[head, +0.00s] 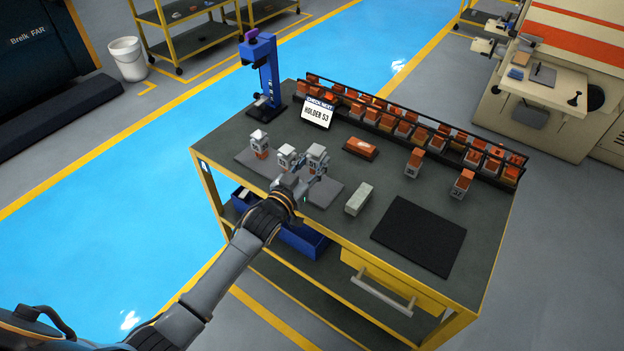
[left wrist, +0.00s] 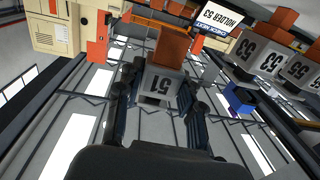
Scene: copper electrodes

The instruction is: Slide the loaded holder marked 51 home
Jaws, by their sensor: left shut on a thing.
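In the left wrist view, a grey holder marked 51 (left wrist: 158,87) sits between the fingers of my left gripper (left wrist: 160,112), with a copper block (left wrist: 171,45) on it. In the head view my left gripper (head: 298,184) is over the front edge of the grey mat (head: 327,191). The gripper is shut on the holder; its own fingers partly hide it in the head view. Light grey holders (head: 260,141) stand on that mat close by. A long black rack (head: 395,118) with many copper blocks runs along the table's back edge. My right gripper is not in view.
A sign reading HOLDER 53 (head: 317,113) stands before the rack. A blue stand (head: 267,70) is at the back left. A lone copper block (head: 360,147), two loaded holders (head: 413,163), a pale block (head: 358,198) and a dark mat (head: 418,235) lie to the right.

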